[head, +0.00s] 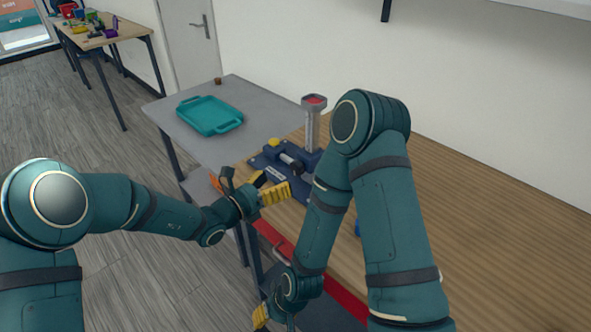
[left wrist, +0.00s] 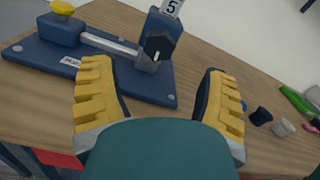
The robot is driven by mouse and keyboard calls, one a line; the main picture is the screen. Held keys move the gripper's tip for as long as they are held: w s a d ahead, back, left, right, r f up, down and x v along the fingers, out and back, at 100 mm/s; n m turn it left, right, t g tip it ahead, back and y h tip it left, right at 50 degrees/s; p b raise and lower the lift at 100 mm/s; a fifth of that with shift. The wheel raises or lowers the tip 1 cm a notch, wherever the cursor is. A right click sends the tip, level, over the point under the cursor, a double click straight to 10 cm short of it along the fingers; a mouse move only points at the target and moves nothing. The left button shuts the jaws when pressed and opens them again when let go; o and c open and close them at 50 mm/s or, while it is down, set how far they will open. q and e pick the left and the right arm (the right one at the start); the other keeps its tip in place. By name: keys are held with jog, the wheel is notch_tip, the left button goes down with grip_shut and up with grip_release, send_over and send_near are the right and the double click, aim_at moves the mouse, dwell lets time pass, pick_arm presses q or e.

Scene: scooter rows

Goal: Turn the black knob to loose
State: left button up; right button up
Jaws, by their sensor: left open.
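The black knob (left wrist: 158,47) with a white pointer line sits at the end of a grey bar on a blue fixture (left wrist: 130,86) in the left wrist view. The knob also shows small in the head view (head: 297,167). A white label (left wrist: 72,62) on the fixture's base is partly hidden by a finger and unreadable. My left gripper (head: 266,186) is open and empty, just in front of the fixture. In the left wrist view its two yellow fingers (left wrist: 155,70) are spread, with the knob beyond the gap. My right gripper (head: 264,314) is low at the bottom edge, mostly hidden.
A post with a red top (head: 313,103) rises from the fixture. A yellow knob (left wrist: 63,7) sits at its other end. A teal tray (head: 210,115) lies on the grey table. Several small items, including a green one (left wrist: 298,99), lie right of the fixture.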

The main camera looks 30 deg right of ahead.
aim_at(294, 169)
pick_arm(q)
jog(key=x, duration=0.7)
jog(key=shift+w+d+b, duration=0.1)
jog(key=shift+d+b, duration=0.2)
jog(key=shift+b, duration=0.05)
jog(key=c, duration=1.2)
